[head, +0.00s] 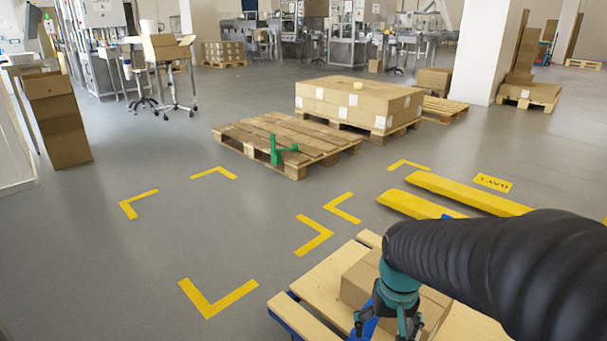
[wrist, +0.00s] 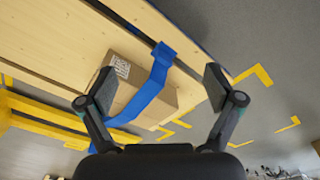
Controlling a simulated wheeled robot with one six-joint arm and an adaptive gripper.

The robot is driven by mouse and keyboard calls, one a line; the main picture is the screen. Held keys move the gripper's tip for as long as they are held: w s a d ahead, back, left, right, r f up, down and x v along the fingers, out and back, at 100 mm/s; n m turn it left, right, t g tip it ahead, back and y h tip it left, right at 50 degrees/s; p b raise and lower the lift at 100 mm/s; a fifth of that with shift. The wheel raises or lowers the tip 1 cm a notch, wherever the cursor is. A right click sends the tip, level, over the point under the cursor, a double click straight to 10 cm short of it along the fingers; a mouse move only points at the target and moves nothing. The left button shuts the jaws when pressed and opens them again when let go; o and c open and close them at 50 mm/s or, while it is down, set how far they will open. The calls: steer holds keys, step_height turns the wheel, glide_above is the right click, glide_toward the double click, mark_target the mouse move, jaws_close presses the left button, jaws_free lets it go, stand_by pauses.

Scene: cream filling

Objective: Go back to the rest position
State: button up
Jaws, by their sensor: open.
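My gripper (head: 388,322) is at the bottom right of the head view, at the end of my black-sleeved arm, in front of a cardboard box (head: 361,281). In the wrist view my gripper (wrist: 160,90) has its two fingers wide apart with nothing held between them. Beyond the fingers, the box (wrist: 172,106) shows with a printed label and a blue strap (wrist: 156,82) beside or across it. The box rests on a light wooden pallet (head: 318,286). Part of the box is hidden by my gripper and arm. I cannot tell the exact gap between fingers and box.
Yellow forks (head: 468,193) lie on the floor to the right. Yellow corner marks (head: 215,299) outline floor spots. A wooden pallet (head: 245,138) with a green object (head: 280,149) and a large carton stack (head: 352,103) stand farther back.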

steer(key=s+r+t+p, duration=0.1)
steer(key=s+r+t, duration=0.1)
steer(key=s+r, duration=0.2)
steer(key=s+r+t+p, duration=0.2)
steer(key=s+r, duration=0.3)
steer(key=r, duration=0.4)
steer(key=shift+r+n+t, duration=0.3)
steer(key=shift+r+t, duration=0.05)
steer(key=shift+t, duration=0.05)
